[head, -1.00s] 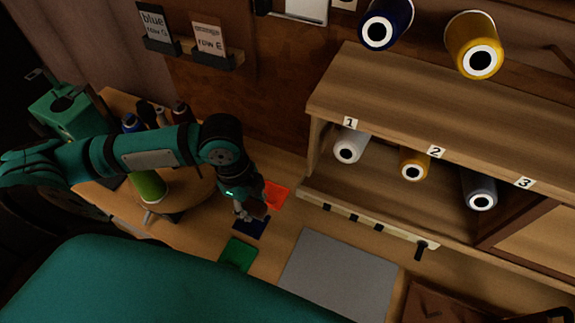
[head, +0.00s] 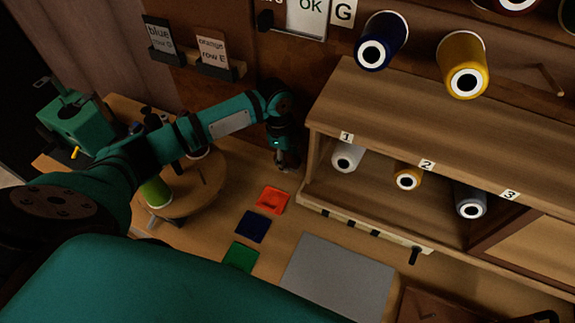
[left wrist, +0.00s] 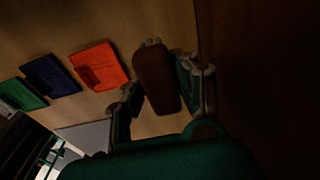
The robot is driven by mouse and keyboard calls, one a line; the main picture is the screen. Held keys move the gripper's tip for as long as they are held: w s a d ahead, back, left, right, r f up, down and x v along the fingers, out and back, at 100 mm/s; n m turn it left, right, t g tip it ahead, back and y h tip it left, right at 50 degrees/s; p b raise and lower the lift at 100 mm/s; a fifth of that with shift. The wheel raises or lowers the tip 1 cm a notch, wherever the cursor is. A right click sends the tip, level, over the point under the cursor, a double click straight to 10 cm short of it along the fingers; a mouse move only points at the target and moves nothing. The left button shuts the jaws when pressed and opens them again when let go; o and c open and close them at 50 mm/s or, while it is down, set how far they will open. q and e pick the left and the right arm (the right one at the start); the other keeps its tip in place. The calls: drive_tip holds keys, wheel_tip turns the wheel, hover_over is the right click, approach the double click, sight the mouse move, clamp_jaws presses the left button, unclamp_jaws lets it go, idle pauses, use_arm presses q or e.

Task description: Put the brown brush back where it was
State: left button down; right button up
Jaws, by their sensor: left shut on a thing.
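My left gripper (head: 281,160) hangs pointing down near the back wall, just left of the cubby shelf's left end. It also shows in the left wrist view (left wrist: 158,88). It is shut on the brown brush (left wrist: 155,75), a dark brown rounded block between the two fingers. In the head view the brush can hardly be made out against the gripper and the dark wall. The wrist view shows the bench surface beyond the brush; the gap to it cannot be told. My right gripper is not in view.
A red square (head: 271,200), a blue square (head: 251,226) and a green square (head: 240,256) lie in a row on the bench. A grey mat (head: 338,280) lies to their right. The wooden shelf (head: 430,115) holds thread cones. A round stand (head: 190,190) with spools is at left.

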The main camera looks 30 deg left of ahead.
sight(288, 175)
use_arm(q)
wheel_tip(288, 175, down, 3)
drive_tip(key=shift+f+p, duration=0.2)
drive_tip(key=shift+p, duration=0.1)
drive_tip(key=shift+w+f, duration=0.15)
drive_tip(key=shift+f, duration=0.15)
drive_tip(key=shift+f, duration=0.1)
drive_tip(key=c, duration=1)
unclamp_jaws()
drive_tip(key=shift+f, duration=0.1)
drive_tip(key=r, duration=0.4)
drive_tip(key=a+r, duration=0.1)
drive_tip(key=r, duration=0.7)
drive_tip(key=shift+a+r+b, duration=0.2)
drive_tip(key=shift+a+b, duration=0.05)
drive_tip(key=shift+b, duration=0.05)
